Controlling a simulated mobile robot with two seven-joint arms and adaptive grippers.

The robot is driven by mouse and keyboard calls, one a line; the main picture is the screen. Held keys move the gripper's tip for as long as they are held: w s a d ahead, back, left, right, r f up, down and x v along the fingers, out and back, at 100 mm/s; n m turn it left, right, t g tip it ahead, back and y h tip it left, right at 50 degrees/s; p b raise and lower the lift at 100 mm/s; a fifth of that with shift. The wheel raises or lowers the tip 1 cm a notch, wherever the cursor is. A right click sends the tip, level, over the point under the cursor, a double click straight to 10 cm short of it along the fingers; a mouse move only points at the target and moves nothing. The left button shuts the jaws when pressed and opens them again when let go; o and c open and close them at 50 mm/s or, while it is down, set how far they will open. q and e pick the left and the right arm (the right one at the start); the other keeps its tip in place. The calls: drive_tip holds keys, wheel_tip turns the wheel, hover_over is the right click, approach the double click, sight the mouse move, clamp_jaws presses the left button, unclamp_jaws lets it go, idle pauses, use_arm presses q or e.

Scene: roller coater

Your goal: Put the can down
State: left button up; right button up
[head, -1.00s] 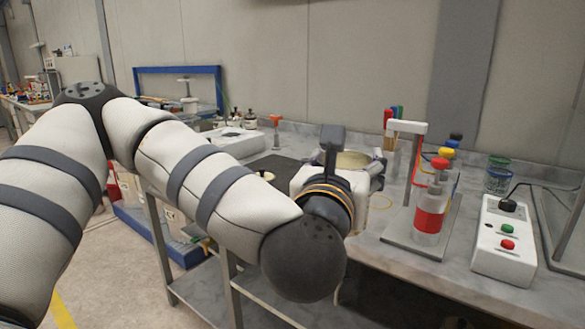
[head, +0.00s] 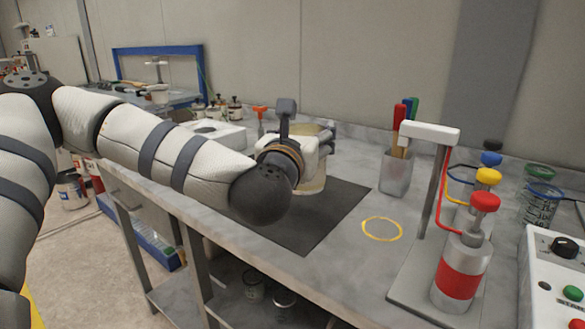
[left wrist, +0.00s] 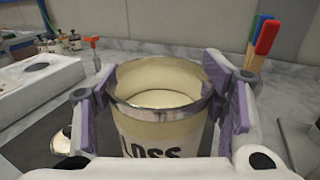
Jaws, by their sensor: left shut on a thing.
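The can (left wrist: 160,132) is an open, cream-coloured tin with a metal rim, pale contents and dark lettering. It stands upright between the purple pads of my left gripper (left wrist: 168,98), which is shut on it. In the head view the can (head: 313,182) is partly hidden behind my left gripper (head: 312,150). It appears over the dark mat (head: 330,217) on the grey bench (head: 345,258). I cannot tell whether its base touches the mat. My right gripper is not in view.
A yellow ring (head: 382,229) is marked on the bench right of the mat. A stand (head: 430,135) with red, yellow and blue-topped bottles is further right, beside a control box (head: 555,275). A cup of coloured-handled tools (head: 396,172) and a white device (head: 215,134) stand behind.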

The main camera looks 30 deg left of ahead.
use_arm(q)
drive_tip(key=a+f, duration=0.1)
drive_tip(key=w+a+f, duration=0.1)
drive_tip(key=f, duration=0.1)
drive_tip(key=w+a+f, duration=0.1)
drive_tip(key=f, duration=0.1)
drive_tip(key=shift+w+a+f, duration=0.1)
wheel_tip(320, 180, down, 2)
drive_tip(key=shift+f, duration=0.2)
drive_tip(key=shift+f, duration=0.25)
drive_tip(key=o, duration=2)
drive_tip(key=shift+c, duration=0.2)
